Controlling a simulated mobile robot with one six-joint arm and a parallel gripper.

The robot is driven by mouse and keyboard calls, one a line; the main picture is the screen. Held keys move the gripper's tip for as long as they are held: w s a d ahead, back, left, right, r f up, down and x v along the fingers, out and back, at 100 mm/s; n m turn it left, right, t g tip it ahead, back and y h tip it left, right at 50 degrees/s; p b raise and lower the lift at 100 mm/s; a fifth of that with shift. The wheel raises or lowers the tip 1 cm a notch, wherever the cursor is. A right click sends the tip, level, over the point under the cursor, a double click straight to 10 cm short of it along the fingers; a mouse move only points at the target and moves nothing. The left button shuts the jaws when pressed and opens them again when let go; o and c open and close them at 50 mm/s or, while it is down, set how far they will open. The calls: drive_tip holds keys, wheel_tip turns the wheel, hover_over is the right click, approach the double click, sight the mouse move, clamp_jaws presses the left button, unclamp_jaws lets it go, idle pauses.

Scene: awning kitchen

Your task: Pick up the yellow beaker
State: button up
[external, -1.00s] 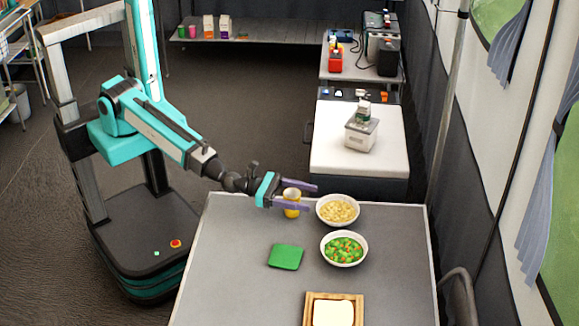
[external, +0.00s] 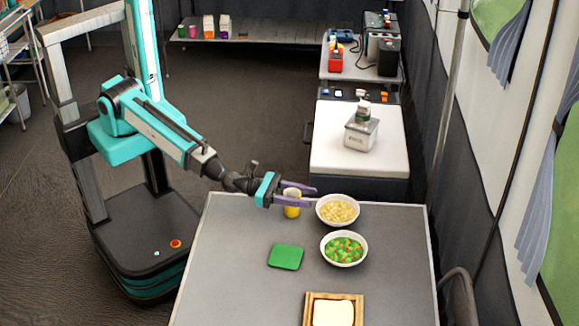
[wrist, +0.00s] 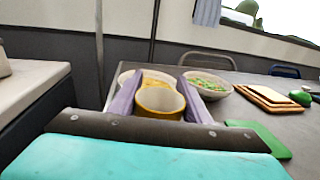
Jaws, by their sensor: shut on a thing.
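The yellow beaker (external: 292,211) stands upright at the far left part of the grey table in the external view. In the wrist view the yellow beaker (wrist: 160,103) shows its open rim between the two purple fingers. My gripper (external: 302,197) reaches in level from the left, with one finger on each side of the beaker. It is shut on the beaker, as the wrist view of my gripper (wrist: 158,100) also shows. Whether the beaker's bottom touches the table is hard to tell.
A bowl of pale yellow food (external: 338,210) stands just right of the fingertips. A bowl of green and orange vegetables (external: 344,249), a green square (external: 285,257) and a wooden-framed board (external: 334,311) lie nearer. The table's left front area is bare.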

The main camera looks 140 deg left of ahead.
drive_tip(key=s+r, duration=0.1)
drive_tip(key=s+r+p, duration=0.1)
drive_tip(key=d+r+p, duration=0.1)
drive_tip(key=r, duration=0.1)
drive_tip(key=shift+s, duration=0.4)
drive_tip(key=p, duration=0.3)
drive_tip(key=shift+s+r, duration=0.1)
drive_tip(key=shift+s, duration=0.3)
drive_tip(key=p, duration=0.3)
drive_tip(key=shift+s+d, duration=0.25)
drive_tip(key=shift+s, duration=0.15)
drive_tip(key=s+a+p+v, duration=0.1)
drive_tip(key=a+p+v, duration=0.1)
drive_tip(key=p+v, duration=0.9)
drive_tip(key=shift+s+r+p, duration=0.2)
drive_tip(key=shift+r+p, duration=0.2)
drive_tip(key=shift+p, duration=2.85)
